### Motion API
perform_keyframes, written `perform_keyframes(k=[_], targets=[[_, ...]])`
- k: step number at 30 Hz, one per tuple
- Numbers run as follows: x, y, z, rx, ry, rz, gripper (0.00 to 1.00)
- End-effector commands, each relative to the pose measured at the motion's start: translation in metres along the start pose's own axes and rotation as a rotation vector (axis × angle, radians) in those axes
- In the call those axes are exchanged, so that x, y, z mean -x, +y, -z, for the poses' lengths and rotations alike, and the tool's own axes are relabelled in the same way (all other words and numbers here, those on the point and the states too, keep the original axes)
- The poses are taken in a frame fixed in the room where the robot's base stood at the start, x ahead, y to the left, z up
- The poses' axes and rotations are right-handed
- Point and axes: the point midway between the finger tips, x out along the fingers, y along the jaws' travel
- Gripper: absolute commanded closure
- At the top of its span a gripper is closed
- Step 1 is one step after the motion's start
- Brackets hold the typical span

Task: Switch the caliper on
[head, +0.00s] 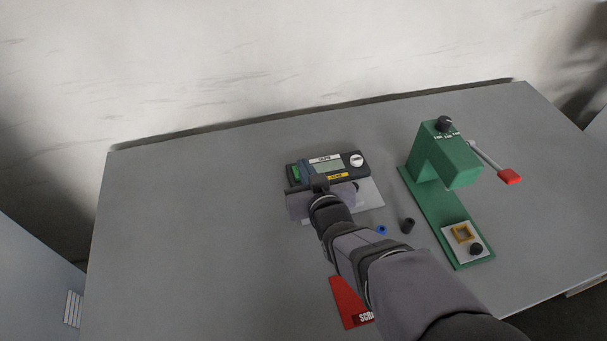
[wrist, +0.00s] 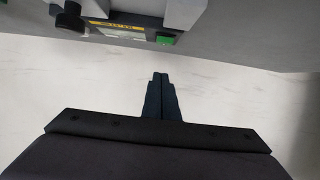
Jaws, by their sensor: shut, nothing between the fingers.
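The caliper (head: 328,167) is a dark device with a grey display, a white knob (head: 356,160) at its right and a yellow label on its front. A green button (head: 295,172) is at its left end. My gripper (head: 304,167) is shut and empty, with its fingers at the caliper's left part, close to the green button. My arm hides part of the caliper's front. In the wrist view the shut fingers (wrist: 160,76) point toward the caliper, and the green button (wrist: 164,40) lies just beyond their tips. A gap shows between them; I cannot tell its depth.
A green press (head: 445,160) with a red-ended lever (head: 509,176) stands at the right. Its white pad carries a yellow square frame (head: 463,233). A blue ring (head: 381,230), a dark cylinder (head: 407,225) and a red tray (head: 346,303) lie nearby. The table's left is clear.

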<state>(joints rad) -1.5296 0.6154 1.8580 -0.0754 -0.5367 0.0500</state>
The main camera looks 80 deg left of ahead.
Motion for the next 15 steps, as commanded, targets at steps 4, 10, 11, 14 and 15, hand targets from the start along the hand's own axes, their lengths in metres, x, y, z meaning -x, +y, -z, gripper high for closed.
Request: perform_keyframes(k=[4, 10, 11, 14, 15], targets=[[-0.021, 0.000, 0.000, 0.000, -0.002, 0.000, 1.00], [-0.025, 0.000, -0.027, 0.000, -0.004, 0.000, 1.00], [-0.026, 0.000, -0.029, 0.000, -0.003, 0.001, 1.00], [-0.027, 0.000, -0.035, 0.000, -0.002, 0.000, 1.00], [-0.028, 0.000, -0.036, 0.000, -0.001, 0.000, 1.00]])
